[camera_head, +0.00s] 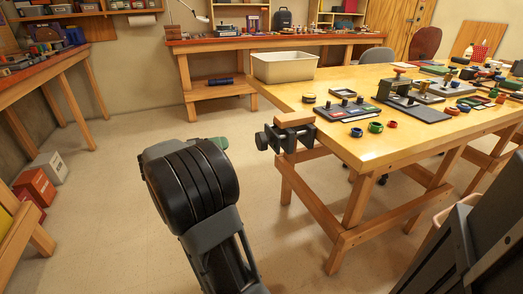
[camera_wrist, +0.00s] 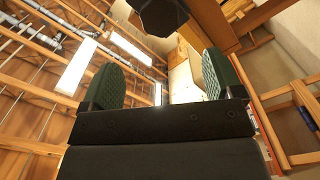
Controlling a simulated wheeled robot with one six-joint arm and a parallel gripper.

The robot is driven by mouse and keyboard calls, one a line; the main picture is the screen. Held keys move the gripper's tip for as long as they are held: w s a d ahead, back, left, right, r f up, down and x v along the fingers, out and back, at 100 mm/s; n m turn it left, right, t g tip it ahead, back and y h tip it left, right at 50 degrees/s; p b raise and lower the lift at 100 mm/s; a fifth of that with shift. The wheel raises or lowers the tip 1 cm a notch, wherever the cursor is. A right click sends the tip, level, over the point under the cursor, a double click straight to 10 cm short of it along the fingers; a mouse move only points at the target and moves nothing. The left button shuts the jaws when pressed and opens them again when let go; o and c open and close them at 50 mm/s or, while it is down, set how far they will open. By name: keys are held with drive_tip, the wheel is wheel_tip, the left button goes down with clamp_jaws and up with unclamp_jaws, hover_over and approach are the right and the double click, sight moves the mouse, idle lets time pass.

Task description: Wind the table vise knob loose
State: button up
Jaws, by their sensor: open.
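The table vise (camera_head: 288,137) is dark grey and clamped at the left corner of the wooden workbench, with a wooden block along its top. Its dark knob (camera_head: 262,141) sticks out on the left side. A dark, many-sided knob (camera_wrist: 160,14) shows at the top of the wrist view, beyond the fingertips, and looks like the vise knob. My gripper (camera_wrist: 160,66) is open, with its two green ribbed fingers apart and nothing between them. In the head view my arm hides most of the gripper; a bit of green (camera_head: 219,143) shows left of the knob, apart from it.
The workbench (camera_head: 352,150) holds a cream bin (camera_head: 283,67), a dark peg board (camera_head: 347,108), coloured rings and other fixtures. A second bench stands at the back wall and another at the left. Red and white boxes (camera_head: 36,187) sit on the floor. The floor left of the vise is clear.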

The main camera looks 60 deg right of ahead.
sight(258, 142)
drive_tip(key=b+x, duration=0.2)
drive_tip(key=x, duration=1.1)
drive_tip(key=shift+b, duration=0.35)
drive_tip(key=shift+c, duration=0.3)
drive_tip(key=c, duration=0.9)
drive_tip(key=shift+o, duration=0.2)
